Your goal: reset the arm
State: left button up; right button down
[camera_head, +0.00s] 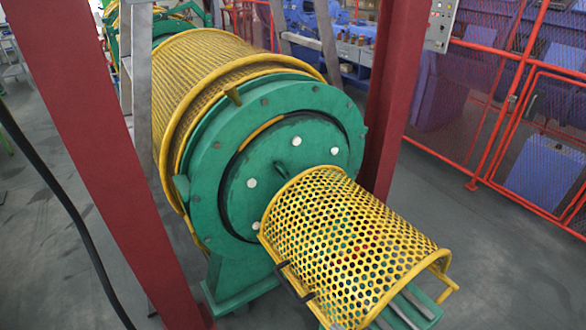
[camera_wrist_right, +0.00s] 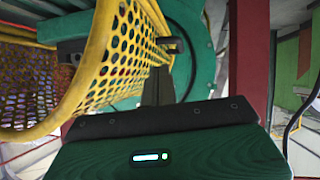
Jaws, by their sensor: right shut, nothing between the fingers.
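My right gripper (camera_wrist_right: 157,76) shows in the right wrist view as dark fingers reaching up from its body. It is shut and empty, close to the curved edge of the yellow perforated guard (camera_wrist_right: 120,62) and apparently apart from it, though the exact gap is unclear. In the head view I cannot make out the right gripper for certain. There the guard (camera_head: 350,240) stands in front of the strander's green round end plate (camera_head: 310,150), with a dark handle-like bar (camera_head: 291,282) on its near edge. My left gripper is in neither view.
A red post (camera_head: 110,165) stands on the left and another (camera_head: 398,95) on the right of the machine. A yellow mesh drum (camera_head: 205,75) lies behind the end plate. A black cable (camera_head: 65,200) hangs at left. Red mesh fencing (camera_head: 490,110) stands right, with clear floor before it.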

jog(key=s+d+r+m+g+h, duration=0.2)
jog(key=s+d+g, duration=0.2)
jog(key=s+d, duration=0.3)
jog(key=s+d+r+m+g+h, duration=0.25)
jog(key=s+d, duration=0.25)
jog(key=s, duration=0.4)
notch_tip(320, 180, down, 31)
jog(key=g, duration=0.2)
jog(key=s+d+f+g, duration=0.1)
jog(key=s+d+f, duration=0.2)
jog(key=s+f, duration=1.7)
jog(key=shift+d+f+n, duration=0.15)
jog(key=shift+n, duration=0.3)
jog(key=shift+s, duration=0.1)
